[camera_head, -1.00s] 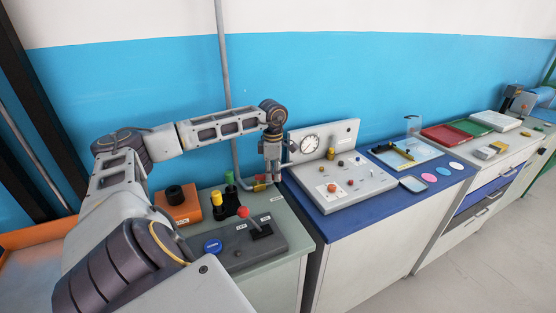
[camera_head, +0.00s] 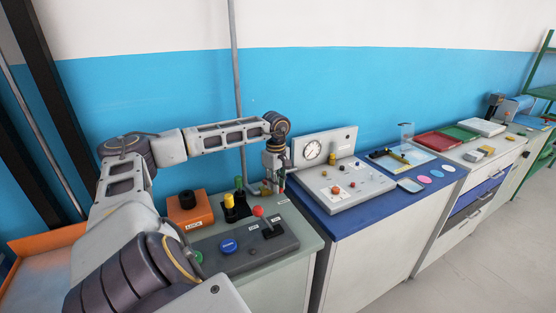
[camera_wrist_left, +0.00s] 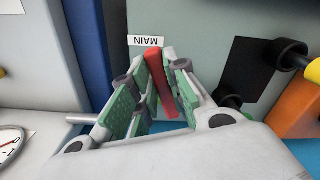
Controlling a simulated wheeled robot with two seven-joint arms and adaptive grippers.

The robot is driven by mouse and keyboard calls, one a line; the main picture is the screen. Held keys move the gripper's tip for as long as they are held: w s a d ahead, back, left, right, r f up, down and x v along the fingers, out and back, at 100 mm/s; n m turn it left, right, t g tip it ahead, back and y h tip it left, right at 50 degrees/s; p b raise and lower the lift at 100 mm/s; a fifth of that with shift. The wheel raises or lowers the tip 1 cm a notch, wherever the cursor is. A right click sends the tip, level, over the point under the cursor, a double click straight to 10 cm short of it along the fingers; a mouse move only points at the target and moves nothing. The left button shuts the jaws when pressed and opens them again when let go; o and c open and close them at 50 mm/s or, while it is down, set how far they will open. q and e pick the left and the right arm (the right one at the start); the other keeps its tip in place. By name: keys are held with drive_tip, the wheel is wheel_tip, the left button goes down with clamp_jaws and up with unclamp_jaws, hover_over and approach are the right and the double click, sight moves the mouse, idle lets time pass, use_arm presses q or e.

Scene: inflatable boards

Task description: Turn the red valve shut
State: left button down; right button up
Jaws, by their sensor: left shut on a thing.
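The red valve handle (camera_wrist_left: 158,85) is a flat red lever. In the wrist view it stands between the green pads of my left gripper (camera_wrist_left: 160,68), beside a white label reading MAIN (camera_wrist_left: 145,41). The fingers are closed on it from both sides. In the head view my left gripper (camera_head: 274,188) points down at the back right of the grey-green bench, and the fingers mostly hide the valve. The handle's exact angle to its pipe cannot be told. My right gripper is not in view.
A grey pipe (camera_head: 235,90) runs up the blue wall behind the gripper. A grey lever box (camera_head: 240,245), a black-and-yellow part (camera_head: 231,210) and an orange block (camera_head: 188,212) stand on the bench. A gauge panel (camera_head: 325,148) is close on the right.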

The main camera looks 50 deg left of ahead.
use_arm(q)
drive_tip(key=shift+s+m, duration=0.3)
drive_tip(key=shift+m, duration=0.5)
drive_tip(key=shift+s+m+b, duration=0.15)
drive_tip(key=shift+m+b, duration=0.15)
drive_tip(key=shift+b, duration=0.05)
drive_tip(key=shift+s+a+m+b, duration=0.1)
drive_tip(key=shift+s+m+b, duration=0.25)
drive_tip(key=shift+m, duration=0.35)
drive_tip(key=shift+s, duration=0.1)
drive_tip(key=shift+m, duration=0.3)
drive_tip(key=c, duration=1.6)
unclamp_jaws()
drive_tip(key=shift+o, duration=1.1)
drive_tip(key=shift+r, duration=0.55)
wheel_tip(320, 180, up, 11)
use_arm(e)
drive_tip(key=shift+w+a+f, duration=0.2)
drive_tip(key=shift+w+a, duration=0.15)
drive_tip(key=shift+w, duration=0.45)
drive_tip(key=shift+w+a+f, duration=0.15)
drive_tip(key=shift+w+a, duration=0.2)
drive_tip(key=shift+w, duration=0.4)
